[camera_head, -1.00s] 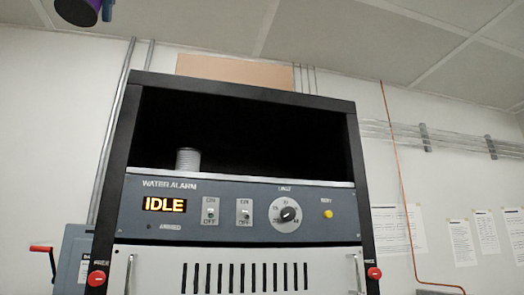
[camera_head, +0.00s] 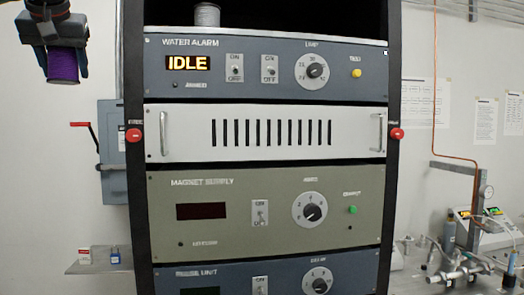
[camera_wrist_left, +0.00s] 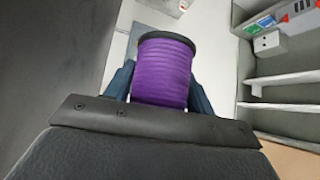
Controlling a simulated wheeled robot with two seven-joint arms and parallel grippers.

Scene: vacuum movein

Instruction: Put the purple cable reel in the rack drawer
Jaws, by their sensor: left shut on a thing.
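The purple cable reel (camera_head: 63,66) is held by my left gripper (camera_head: 52,62) at the upper left of the head view, in front of the wall and left of the rack. In the left wrist view the reel (camera_wrist_left: 164,72) sits between the two blue fingers of the gripper (camera_wrist_left: 163,90), its dark end rim showing. The rack drawer is probably the white slotted panel (camera_head: 280,133) with two handles, between the water alarm and magnet supply panels; it looks flush with the rack front. My right gripper is not in view.
The rack's dark posts (camera_head: 130,200) carry red knobs (camera_head: 134,135). A grey can (camera_head: 207,15) stands in the open top bay. A grey wall box (camera_head: 113,150) with a red lever is left of the rack. A bench with apparatus (camera_head: 470,270) is at right.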

